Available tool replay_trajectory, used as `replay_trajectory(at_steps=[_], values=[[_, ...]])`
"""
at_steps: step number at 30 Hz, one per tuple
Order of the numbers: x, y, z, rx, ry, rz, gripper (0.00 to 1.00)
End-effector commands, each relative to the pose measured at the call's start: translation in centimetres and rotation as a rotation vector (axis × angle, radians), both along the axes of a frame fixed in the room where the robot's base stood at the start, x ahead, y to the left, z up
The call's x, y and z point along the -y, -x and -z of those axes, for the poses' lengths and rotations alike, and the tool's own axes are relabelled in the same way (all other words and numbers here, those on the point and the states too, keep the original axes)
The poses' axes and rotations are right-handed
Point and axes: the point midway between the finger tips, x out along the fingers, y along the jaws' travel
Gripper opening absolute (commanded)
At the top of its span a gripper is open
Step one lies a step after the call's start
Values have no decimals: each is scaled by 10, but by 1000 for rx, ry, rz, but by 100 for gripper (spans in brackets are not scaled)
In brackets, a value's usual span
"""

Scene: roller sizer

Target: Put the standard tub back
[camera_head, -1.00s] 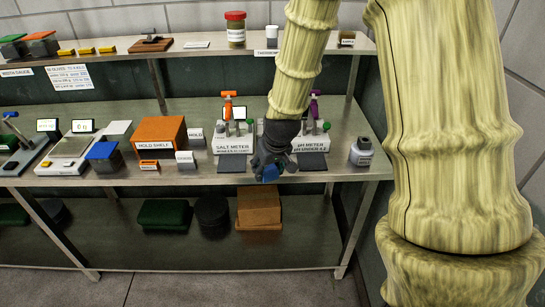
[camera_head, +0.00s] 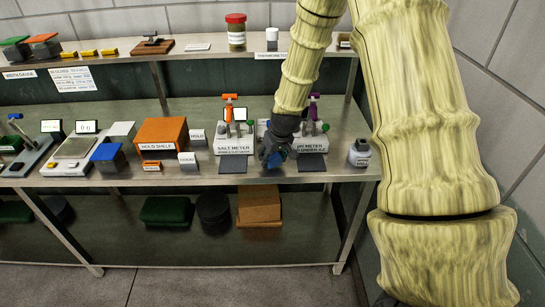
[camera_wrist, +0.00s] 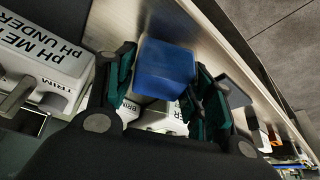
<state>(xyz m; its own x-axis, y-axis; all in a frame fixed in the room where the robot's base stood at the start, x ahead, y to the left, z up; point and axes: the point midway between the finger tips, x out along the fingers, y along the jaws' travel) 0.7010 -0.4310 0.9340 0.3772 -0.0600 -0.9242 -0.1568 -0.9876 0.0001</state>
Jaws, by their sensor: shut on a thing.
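My gripper (camera_head: 272,150) is shut on a small blue tub (camera_wrist: 165,70), which sits between the two dark green fingers in the wrist view. In the head view the tub (camera_head: 274,162) is mostly hidden by my gripper. My gripper is at the front of the bench, between the white salt meter (camera_head: 234,144) and the white pH meter (camera_head: 311,144). I cannot tell whether the tub touches the bench. No label on the tub is readable.
The bench (camera_head: 345,170) also holds an orange hold shelf (camera_head: 162,132), a dark, blue-topped box (camera_head: 107,157), a scale (camera_head: 73,148) and a white bottle (camera_head: 360,153). Dark pads lie before both meters. An upper shelf (camera_head: 200,54) runs behind.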

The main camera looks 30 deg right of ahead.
Motion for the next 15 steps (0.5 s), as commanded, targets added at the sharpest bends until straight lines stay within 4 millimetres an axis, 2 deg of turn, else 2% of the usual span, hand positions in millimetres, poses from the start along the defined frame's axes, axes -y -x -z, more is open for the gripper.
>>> replay_trajectory(at_steps=[4,15], values=[[0,0,10,0,-1,0,23],[0,0,14,1,0,0,23]])
